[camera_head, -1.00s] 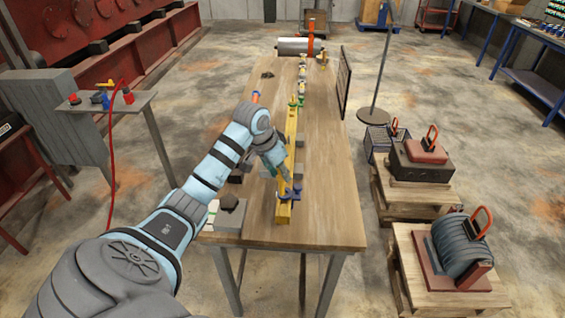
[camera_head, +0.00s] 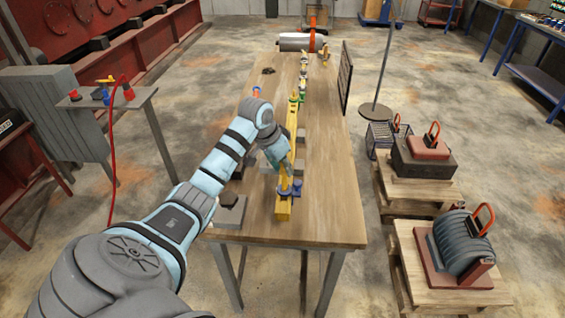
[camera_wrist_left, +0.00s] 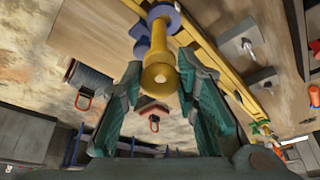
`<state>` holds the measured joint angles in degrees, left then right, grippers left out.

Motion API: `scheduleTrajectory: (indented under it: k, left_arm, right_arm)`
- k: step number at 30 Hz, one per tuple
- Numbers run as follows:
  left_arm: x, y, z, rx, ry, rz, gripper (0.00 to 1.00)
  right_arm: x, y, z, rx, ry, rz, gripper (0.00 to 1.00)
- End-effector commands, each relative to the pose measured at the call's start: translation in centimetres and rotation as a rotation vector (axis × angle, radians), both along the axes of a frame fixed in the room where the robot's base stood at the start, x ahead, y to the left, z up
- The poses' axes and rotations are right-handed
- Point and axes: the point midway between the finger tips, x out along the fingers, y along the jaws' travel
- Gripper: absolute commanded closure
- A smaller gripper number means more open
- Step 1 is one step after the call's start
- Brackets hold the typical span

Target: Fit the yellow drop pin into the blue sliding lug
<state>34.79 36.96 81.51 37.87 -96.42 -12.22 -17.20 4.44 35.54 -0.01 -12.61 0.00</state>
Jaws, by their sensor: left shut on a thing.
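The yellow drop pin (camera_wrist_left: 160,62) is between the fingers of my left gripper (camera_wrist_left: 162,100), which is shut on it, with its round head towards the wrist camera. Its far end is at the blue sliding lug (camera_wrist_left: 164,17); I cannot tell how deep it sits. In the head view my left gripper (camera_head: 281,166) is just above the blue lug (camera_head: 291,188), near the front end of the yellow rail (camera_head: 283,210). The pin is mostly hidden there by the gripper. My right gripper is not in view.
The rail runs along the wooden table (camera_head: 328,205), with grey blocks beside it. A grey block (camera_head: 230,211) lies at the front left. A metal cylinder (camera_head: 300,42) is at the far end. Loaded pallets (camera_head: 410,262) stand to the right.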

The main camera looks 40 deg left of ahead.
Motion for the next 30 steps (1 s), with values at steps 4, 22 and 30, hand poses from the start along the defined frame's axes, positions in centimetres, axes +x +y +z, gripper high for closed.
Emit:
scheduleTrajectory:
  k: [4,22,30]
  left_arm:
    - [0.53,0.34,-0.01,-0.001,0.0,0.0,1.0]
    - [0.94,0.66,0.0,0.0,0.001,-0.002,1.0]
    - [0.87,0.64,0.19,0.0,0.002,-0.002,1.0]
  right_arm:
    - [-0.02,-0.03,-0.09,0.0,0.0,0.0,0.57]
    - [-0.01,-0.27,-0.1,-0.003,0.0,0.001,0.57]
    - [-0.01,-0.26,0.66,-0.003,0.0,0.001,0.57]
